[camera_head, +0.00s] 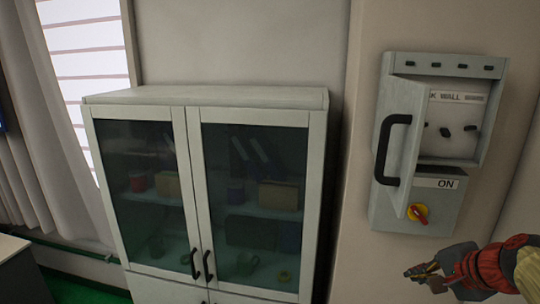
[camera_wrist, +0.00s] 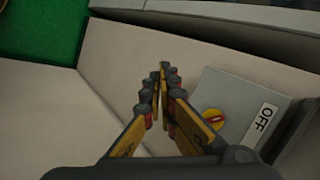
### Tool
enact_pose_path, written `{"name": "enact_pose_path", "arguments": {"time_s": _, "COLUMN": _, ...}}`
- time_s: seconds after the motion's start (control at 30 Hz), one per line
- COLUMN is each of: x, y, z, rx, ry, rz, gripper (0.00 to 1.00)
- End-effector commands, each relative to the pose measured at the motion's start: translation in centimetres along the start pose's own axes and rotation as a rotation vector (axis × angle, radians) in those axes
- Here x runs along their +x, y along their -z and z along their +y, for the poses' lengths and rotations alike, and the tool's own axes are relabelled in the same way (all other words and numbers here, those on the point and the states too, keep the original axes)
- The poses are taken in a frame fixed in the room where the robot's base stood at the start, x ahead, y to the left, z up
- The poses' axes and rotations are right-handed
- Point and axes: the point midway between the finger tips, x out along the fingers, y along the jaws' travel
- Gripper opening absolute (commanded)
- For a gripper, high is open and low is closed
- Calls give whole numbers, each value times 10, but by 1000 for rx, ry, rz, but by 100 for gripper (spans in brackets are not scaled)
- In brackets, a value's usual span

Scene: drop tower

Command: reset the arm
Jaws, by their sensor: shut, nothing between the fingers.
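My gripper (camera_head: 418,273) is at the lower right of the head view, below the wall box, shut and empty. The fingers come together in the wrist view (camera_wrist: 158,82), with nothing between them. My forearm leads off to the right edge in the head view. The gripper is apart from the grey wall box (camera_head: 385,208), which has a red and yellow rotary switch (camera_head: 418,213) and an ON label (camera_head: 438,183). The wrist view shows a grey box (camera_wrist: 232,90) with a red and yellow switch (camera_wrist: 213,118) and an OFF label (camera_wrist: 260,127).
The wall box's door (camera_head: 398,112) stands ajar with a black handle (camera_head: 392,150), showing a pale panel with dark switches. A glass-fronted cabinet (camera_head: 205,97) stands left of it, both doors shut. A curtain (camera_head: 30,130) and window are at far left. Green floor (camera_wrist: 45,28) shows.

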Motion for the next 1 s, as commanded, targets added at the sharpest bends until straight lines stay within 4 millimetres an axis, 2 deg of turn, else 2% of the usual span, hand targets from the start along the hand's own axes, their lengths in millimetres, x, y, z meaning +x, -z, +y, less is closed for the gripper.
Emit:
{"name": "enact_pose_path", "arguments": {"time_s": 0.03, "x": 17, "y": -26, "z": 31, "rx": -120, "ry": -48, "rz": -22, "gripper": 0}}
{"name": "enact_pose_path", "arguments": {"time_s": 0.1, "x": 29, "y": -56, "z": 69, "rx": -296, "ry": -120, "rz": -54, "gripper": 0}}
{"name": "enact_pose_path", "arguments": {"time_s": 0.2, "x": 42, "y": -90, "z": 118, "rx": -523, "ry": -203, "rz": -92, "gripper": 0}}
{"name": "enact_pose_path", "arguments": {"time_s": 0.4, "x": 66, "y": -139, "z": 203, "rx": -880, "ry": -319, "rz": -148, "gripper": 0}}
{"name": "enact_pose_path", "arguments": {"time_s": 0.5, "x": 78, "y": -157, "z": 238, "rx": -1008, "ry": -350, "rz": -159, "gripper": 0}}
{"name": "enact_pose_path", "arguments": {"time_s": 0.6, "x": 91, "y": -174, "z": 264, "rx": -1107, "ry": -356, "rz": -159, "gripper": 0}}
{"name": "enact_pose_path", "arguments": {"time_s": 0.7, "x": 105, "y": -192, "z": 282, "rx": -1181, "ry": -332, "rz": -158, "gripper": 0}}
{"name": "enact_pose_path", "arguments": {"time_s": 0.8, "x": 115, "y": -209, "z": 289, "rx": -1230, "ry": -291, "rz": -157, "gripper": 0}}
{"name": "enact_pose_path", "arguments": {"time_s": 1.0, "x": 125, "y": -228, "z": 294, "rx": -1286, "ry": -244, "rz": -161, "gripper": 0}}
